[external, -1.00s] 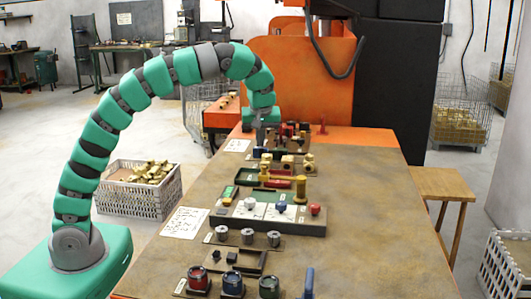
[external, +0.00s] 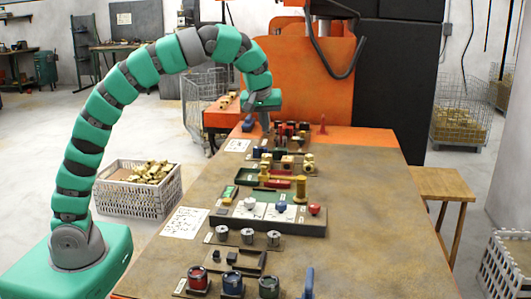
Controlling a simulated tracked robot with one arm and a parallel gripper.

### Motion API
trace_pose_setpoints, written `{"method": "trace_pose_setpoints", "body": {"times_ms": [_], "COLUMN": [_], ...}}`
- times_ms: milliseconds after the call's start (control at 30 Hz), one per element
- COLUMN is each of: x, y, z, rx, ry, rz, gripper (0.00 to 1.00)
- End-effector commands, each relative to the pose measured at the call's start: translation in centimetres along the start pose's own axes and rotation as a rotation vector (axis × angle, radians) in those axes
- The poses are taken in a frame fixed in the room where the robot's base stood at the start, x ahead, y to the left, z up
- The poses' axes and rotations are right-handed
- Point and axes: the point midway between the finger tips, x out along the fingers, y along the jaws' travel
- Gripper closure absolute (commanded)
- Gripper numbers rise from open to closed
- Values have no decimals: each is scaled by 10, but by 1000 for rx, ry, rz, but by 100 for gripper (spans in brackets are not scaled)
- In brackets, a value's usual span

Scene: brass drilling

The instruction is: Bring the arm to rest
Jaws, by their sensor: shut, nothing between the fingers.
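My arm (external: 95,130) is green with dark grey joints. It rises from its base at the lower left and arches over to the far end of the brown workbench (external: 370,230). My gripper (external: 264,120) hangs at the arm's end, pointing down above the far left part of the bench. It is shut and holds nothing. It is small in this view, and its exact gap above the parts behind it cannot be told.
Below my gripper is a far rack of small parts (external: 290,133). Nearer are a brass fixture (external: 300,190), a tray with coloured knobs (external: 268,226), grey cylinders (external: 248,236) and coloured pots (external: 232,284). An orange machine (external: 310,80) stands behind. The bench's right side is clear.

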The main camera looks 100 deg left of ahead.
Motion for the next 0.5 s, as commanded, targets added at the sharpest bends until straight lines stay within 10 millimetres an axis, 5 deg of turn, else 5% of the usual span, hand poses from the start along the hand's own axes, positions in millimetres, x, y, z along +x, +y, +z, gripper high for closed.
{"method": "trace_pose_setpoints", "body": {"times_ms": [267,500], "x": [-101,-192], "y": [21,20], "z": [48,90], "rx": [381,678], "ry": [79,208], "rz": [338,625], "gripper": [100,100]}}
